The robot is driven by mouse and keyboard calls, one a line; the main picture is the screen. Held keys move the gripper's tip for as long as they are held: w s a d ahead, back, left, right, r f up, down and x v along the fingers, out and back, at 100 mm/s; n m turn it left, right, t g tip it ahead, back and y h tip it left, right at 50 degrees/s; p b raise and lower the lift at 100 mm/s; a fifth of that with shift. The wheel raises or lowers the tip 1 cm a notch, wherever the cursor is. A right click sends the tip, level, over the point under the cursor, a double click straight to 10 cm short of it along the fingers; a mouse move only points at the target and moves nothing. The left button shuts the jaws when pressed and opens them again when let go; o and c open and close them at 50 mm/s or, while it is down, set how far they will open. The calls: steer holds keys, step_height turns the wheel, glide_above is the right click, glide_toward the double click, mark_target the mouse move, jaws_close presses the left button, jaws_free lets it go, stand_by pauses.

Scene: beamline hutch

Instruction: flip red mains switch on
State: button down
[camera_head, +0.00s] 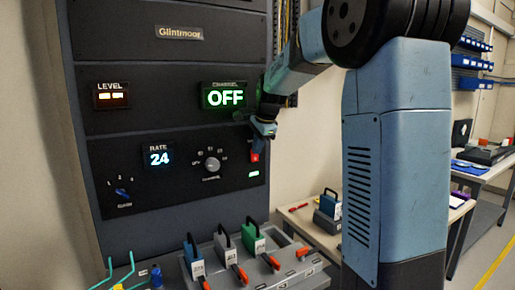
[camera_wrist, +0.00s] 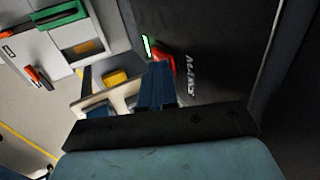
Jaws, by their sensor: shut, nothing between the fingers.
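The red mains switch (camera_head: 255,157) is at the right edge of the dark rack panel (camera_head: 180,170), just below my gripper (camera_head: 264,130). A small lit green indicator (camera_head: 254,173) is under it. In the wrist view the red switch (camera_wrist: 164,54) shows beside the white MAINS lettering (camera_wrist: 190,75), with the green indicator (camera_wrist: 148,45) at its other side. My gripper is shut and empty. A dark blue finger (camera_wrist: 158,86) partly covers the switch in the wrist view. I cannot tell whether they touch, or the switch's exact position.
The panel also bears a green OFF display (camera_head: 225,96), a RATE display (camera_head: 159,156) reading 24, a round selector knob (camera_head: 212,164) and a blue knob (camera_head: 122,192). Below stands a grey bench unit (camera_head: 314,268) with several handled modules. A table (camera_head: 325,235) is at the right.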

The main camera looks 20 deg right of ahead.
steer(key=shift+r, duration=0.7)
steer(key=s+v, duration=0.1)
steer(key=v, duration=1)
steer(key=shift+s+d, duration=0.1)
steer(key=shift+d, duration=0.05)
stand_by(0.3)
